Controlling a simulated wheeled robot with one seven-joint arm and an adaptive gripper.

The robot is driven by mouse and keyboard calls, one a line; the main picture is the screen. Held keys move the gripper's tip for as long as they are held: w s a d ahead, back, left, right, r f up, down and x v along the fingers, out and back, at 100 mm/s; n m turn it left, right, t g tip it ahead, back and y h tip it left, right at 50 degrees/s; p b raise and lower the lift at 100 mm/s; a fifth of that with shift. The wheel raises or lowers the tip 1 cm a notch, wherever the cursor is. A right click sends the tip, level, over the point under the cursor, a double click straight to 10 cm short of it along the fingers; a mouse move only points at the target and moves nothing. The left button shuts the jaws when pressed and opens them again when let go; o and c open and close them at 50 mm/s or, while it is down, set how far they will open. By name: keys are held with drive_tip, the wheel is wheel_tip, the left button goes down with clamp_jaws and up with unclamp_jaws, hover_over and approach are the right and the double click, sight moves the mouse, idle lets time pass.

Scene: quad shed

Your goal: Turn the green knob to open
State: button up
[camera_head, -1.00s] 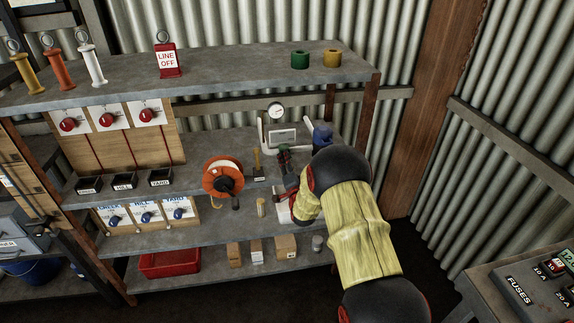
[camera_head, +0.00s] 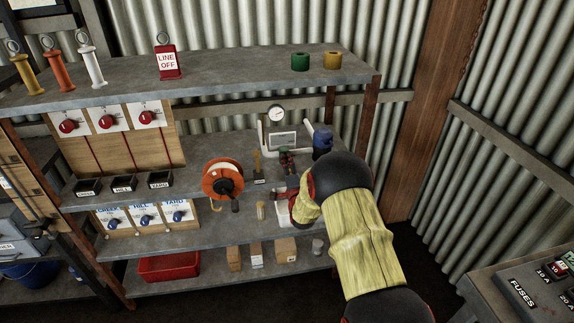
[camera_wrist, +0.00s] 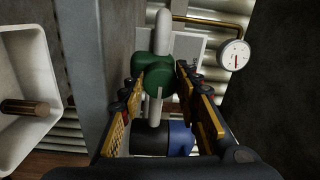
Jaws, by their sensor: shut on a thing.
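The green knob (camera_wrist: 154,72) is in the upper middle of the wrist view, on a pale upright pipe. My gripper (camera_wrist: 160,84) has one finger on either side of it, shut on it. In the head view the knob (camera_head: 284,151) is small, below the pressure gauge, and my gripper (camera_head: 285,166) reaches it from the front. My wrist and arm hide part of that area. The knob's exact turn angle cannot be told.
The round gauge (camera_head: 276,113) stands above a white panel, and a blue part (camera_head: 322,142) is just right of the knob. An orange reel (camera_head: 222,181) is on the left. The upper shelf (camera_head: 230,75) overhangs the workplace.

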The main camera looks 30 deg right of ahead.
drive_tip(key=o, duration=1.1)
drive_tip(key=shift+c, duration=0.2)
drive_tip(key=shift+o, duration=0.5)
drive_tip(key=shift+s+f, duration=0.1)
drive_tip(key=shift+f, duration=0.25)
drive_tip(key=v, duration=0.7)
drive_tip(key=shift+s+r, duration=0.35)
drive_tip(key=shift+r, duration=0.1)
drive_tip(key=shift+a+r, duration=0.1)
